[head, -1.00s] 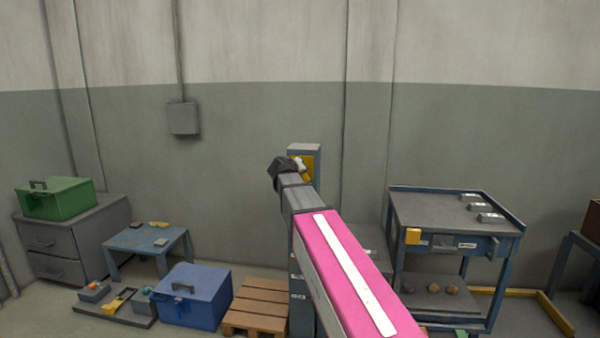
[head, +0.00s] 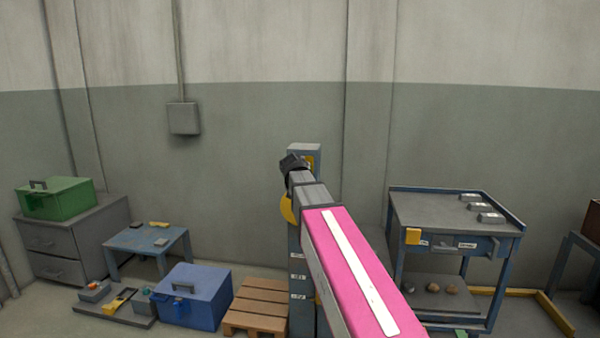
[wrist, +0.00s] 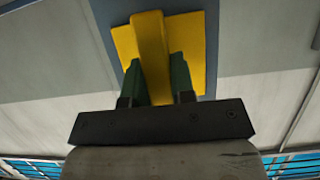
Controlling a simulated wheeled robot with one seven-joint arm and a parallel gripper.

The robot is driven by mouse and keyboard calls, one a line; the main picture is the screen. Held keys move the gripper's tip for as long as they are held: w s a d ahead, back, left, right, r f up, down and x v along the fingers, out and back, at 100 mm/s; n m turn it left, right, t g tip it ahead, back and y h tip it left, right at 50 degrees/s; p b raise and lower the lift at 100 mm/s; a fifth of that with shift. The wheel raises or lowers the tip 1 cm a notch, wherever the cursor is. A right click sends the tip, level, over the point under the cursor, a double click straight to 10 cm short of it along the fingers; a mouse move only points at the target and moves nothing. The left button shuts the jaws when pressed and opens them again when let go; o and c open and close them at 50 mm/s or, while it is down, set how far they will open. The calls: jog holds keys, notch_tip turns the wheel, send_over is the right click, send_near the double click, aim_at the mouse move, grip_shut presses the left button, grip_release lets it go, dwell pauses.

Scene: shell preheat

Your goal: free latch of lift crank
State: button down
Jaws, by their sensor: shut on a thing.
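The lift crank's yellow bar (wrist: 150,45) stands out from a yellow plate (wrist: 190,40) on a blue-grey post in the wrist view. My gripper (wrist: 156,62) has its two green fingers on either side of the bar, shut on it. In the head view the grey-blue post (head: 305,150) stands behind my arm. A bit of yellow (head: 310,163) shows on its upper face. A curved yellow piece (head: 288,209) shows just left of my arm. My fingers are hidden there behind my wrist. I cannot make out a separate latch.
A wooden pallet (head: 258,304) and a blue box (head: 193,296) lie on the floor left of the post. A blue cart (head: 400,262) stands to the right. A small blue table (head: 148,240) stands farther left. The wall above is clear, apart from a grey box (head: 184,118).

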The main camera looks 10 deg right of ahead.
dwell(0.4)
jog(key=c, duration=1)
grip_release()
jog(key=shift+o, duration=0.2)
jog(key=v, duration=1.1)
notch_tip(320, 180, down, 15)
jog(key=s+d+n+g+y, duration=0.1)
jog(key=s+d+g, duration=0.1)
jog(key=s+g, duration=0.15)
jog(key=s+f+n+g+y, duration=0.1)
jog(key=s+f+g, duration=0.2)
jog(key=s+f, duration=0.3)
jog(key=s+f+n+g+y, duration=0.1)
jog(key=s+f+g, duration=0.2)
jog(key=f, duration=1)
jog(key=s+f+n+g+y, duration=0.1)
jog(key=s+f+g, duration=0.2)
jog(key=s+f, duration=0.6)
jog(key=shift+d+f+y, duration=0.3)
jog(key=shift+d+f, duration=0.15)
jog(key=shift+f, duration=0.2)
